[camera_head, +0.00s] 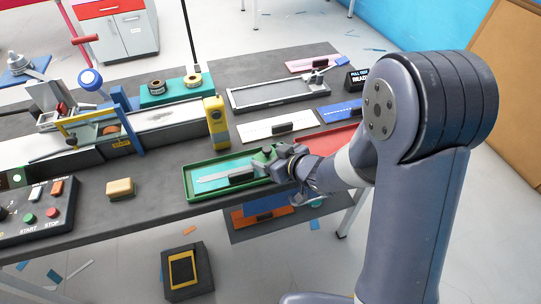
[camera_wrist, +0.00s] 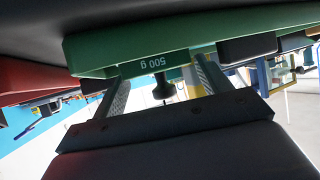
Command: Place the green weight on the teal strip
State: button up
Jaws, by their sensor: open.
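The green weight (camera_head: 264,157) stands at the right end of the green tray (camera_head: 190,192) in the head view. My gripper (camera_head: 279,164) is at the weight, at the tray's right end. In the wrist view my gripper (camera_wrist: 160,72) is open, with a finger on each side of the weight. Contact between them cannot be told.
A yellow upright device (camera_head: 216,123) stands behind the tray. A yellow-brown block (camera_head: 120,188) and a button panel (camera_head: 38,213) are to the left. Bare tabletop is left of the tray.

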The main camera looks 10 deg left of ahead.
jog(key=p+v, duration=0.1)
jog(key=v, duration=1.1)
jog(key=shift+p, duration=0.4)
jog(key=shift+f, duration=0.15)
jog(key=shift+c, duration=0.2)
